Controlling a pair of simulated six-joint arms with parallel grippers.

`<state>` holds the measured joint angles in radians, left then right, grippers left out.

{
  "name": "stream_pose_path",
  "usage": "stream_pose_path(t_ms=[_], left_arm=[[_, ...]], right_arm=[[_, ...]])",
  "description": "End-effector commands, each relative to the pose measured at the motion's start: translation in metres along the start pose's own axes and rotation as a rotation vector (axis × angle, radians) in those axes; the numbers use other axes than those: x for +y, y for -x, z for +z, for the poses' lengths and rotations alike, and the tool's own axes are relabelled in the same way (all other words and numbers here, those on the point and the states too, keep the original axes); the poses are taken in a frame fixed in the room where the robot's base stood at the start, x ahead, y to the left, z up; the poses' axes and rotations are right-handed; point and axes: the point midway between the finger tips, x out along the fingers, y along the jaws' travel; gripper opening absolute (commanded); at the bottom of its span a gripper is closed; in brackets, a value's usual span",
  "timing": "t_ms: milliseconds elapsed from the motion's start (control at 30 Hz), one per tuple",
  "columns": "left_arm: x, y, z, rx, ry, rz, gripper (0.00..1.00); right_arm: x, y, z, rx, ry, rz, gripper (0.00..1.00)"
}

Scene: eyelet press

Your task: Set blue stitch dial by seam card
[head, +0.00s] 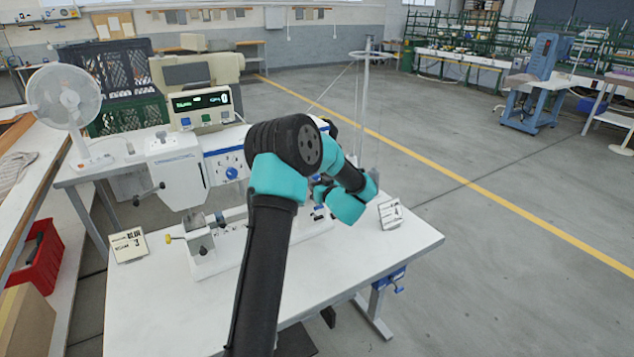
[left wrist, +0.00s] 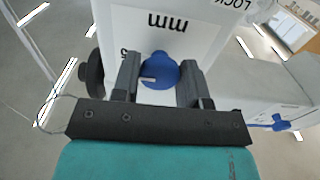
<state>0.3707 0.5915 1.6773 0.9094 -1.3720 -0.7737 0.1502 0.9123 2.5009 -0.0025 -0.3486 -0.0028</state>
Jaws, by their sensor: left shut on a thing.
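My left gripper (left wrist: 159,72) is shut on a blue dial (left wrist: 158,67) in the left wrist view, one finger on each side of it. The dial has a white pointer mark on its left in that view. It sits on a white panel with "mm" and a "5" printed upside down. In the head view, my left gripper (head: 321,190) is at the right part of the sewing machine, and my arm hides the held dial. A small seam card (head: 130,245) stands at the table's left; it seems to read "BLUE" and "3". My right gripper is not in view.
Another blue knob (head: 231,173) is on the machine's front. A second card (head: 390,213) stands at the table's right. A display box (head: 203,106) sits atop the machine, and a thread stand (head: 364,100) rises behind. The white tabletop (head: 165,310) is bare in front.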

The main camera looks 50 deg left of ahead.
Motion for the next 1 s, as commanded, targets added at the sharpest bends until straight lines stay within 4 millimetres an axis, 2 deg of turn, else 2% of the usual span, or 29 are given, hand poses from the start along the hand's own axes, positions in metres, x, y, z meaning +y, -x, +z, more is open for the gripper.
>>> stream_pose_path(t_ms=[367,1000], left_arm=[[0.0003,0.0001,0.0,0.0,0.111,0.0,0.17],[0.0012,0.0002,-0.0003,0.0,0.612,0.0,0.17]], right_arm=[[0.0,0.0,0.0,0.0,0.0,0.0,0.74],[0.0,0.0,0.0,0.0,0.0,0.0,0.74]])
